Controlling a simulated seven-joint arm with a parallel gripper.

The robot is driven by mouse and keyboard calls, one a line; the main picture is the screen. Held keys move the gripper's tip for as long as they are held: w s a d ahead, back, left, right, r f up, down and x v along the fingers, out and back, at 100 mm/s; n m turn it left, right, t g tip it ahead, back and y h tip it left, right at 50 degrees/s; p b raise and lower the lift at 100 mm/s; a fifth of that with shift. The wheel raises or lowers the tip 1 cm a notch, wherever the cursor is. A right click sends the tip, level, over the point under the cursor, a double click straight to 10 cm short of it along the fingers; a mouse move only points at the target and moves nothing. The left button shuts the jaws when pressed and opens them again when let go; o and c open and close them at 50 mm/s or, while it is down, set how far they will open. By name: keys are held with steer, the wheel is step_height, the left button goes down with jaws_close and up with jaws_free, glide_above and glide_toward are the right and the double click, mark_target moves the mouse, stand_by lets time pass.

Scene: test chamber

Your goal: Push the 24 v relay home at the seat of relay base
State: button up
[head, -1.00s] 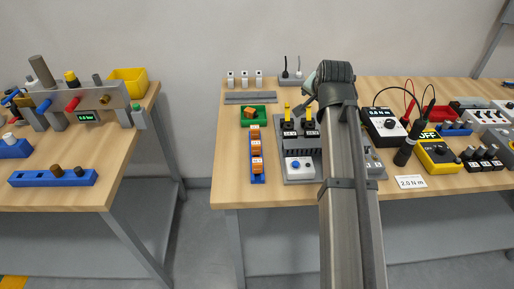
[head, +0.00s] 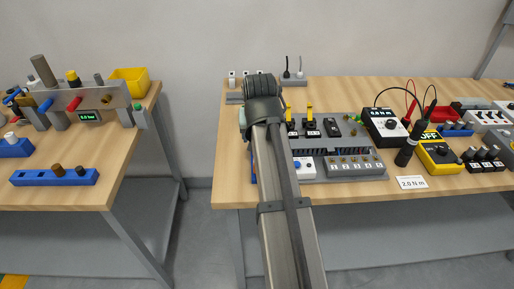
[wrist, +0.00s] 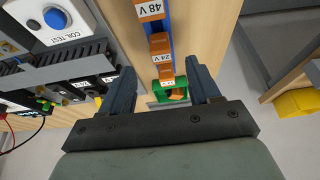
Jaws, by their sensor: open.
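In the wrist view the orange 24 V relay (wrist: 161,57) sits in a blue rack (wrist: 176,18), between the 48 V relay (wrist: 154,11) and another orange relay. My gripper (wrist: 161,70) is open and empty, with its fingers either side of the rack line; I cannot tell their height above it. Black relay bases with yellow levers (head: 291,117) (head: 311,117) stand on the grey panel in the head view. A black base (wrist: 100,86) also shows left of my gripper in the wrist view. My arm hides the rack in the head view.
The panel has a blue coil test button (wrist: 55,18) and a grey duct (wrist: 50,72). Meters (head: 438,152) and probes stand to the right. A floor gap separates the two benches.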

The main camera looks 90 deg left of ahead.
steer(key=shift+a+x, duration=0.15)
steer(key=shift+x, duration=1.85)
steer(key=shift+a+x, duration=0.15)
steer(key=shift+x, duration=1.85)
steer(key=shift+r, duration=0.1)
steer(key=shift+c, duration=0.2)
steer(key=c, duration=1)
steer(key=shift+r, duration=0.15)
